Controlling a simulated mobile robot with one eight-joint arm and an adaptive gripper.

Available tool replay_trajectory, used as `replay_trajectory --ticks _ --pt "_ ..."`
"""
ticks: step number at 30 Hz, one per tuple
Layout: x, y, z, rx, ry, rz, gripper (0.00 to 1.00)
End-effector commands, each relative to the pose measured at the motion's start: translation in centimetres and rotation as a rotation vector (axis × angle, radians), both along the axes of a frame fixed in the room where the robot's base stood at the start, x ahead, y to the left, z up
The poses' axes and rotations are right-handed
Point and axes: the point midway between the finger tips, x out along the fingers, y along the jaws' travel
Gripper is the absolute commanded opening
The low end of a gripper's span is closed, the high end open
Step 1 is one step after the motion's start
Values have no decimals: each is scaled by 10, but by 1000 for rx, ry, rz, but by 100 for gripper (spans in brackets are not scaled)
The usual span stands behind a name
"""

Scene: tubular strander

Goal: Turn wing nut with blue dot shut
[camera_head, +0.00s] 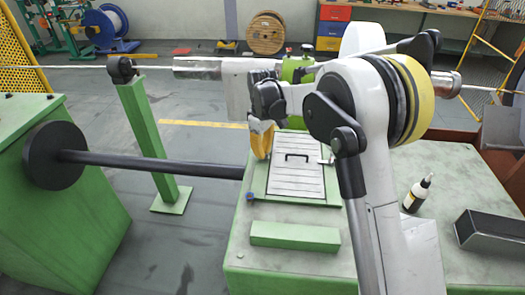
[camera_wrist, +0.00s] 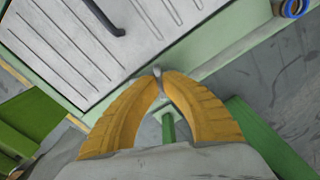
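My gripper (camera_wrist: 161,76) has two yellow fingers pointing at the left edge of the slatted panel (camera_head: 297,187), and its tips nearly meet. A small grey metal piece (camera_wrist: 157,70), which looks like a wing nut, shows between the tips; the fingers appear closed on it. I see no blue dot on it; the fingers hide part of it. In the head view my gripper (camera_head: 262,152) is at the panel's left side, towards the back. A lighter fastener (camera_head: 326,160) shows at the panel's right edge.
A black handle (camera_head: 297,156) stands on the panel.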

Motion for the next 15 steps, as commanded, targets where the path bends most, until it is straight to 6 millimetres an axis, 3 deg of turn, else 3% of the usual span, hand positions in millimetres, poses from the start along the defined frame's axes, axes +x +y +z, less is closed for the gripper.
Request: replay_trajectory --ticks 15 --pt "0 0 0 -1 1 -488 0"
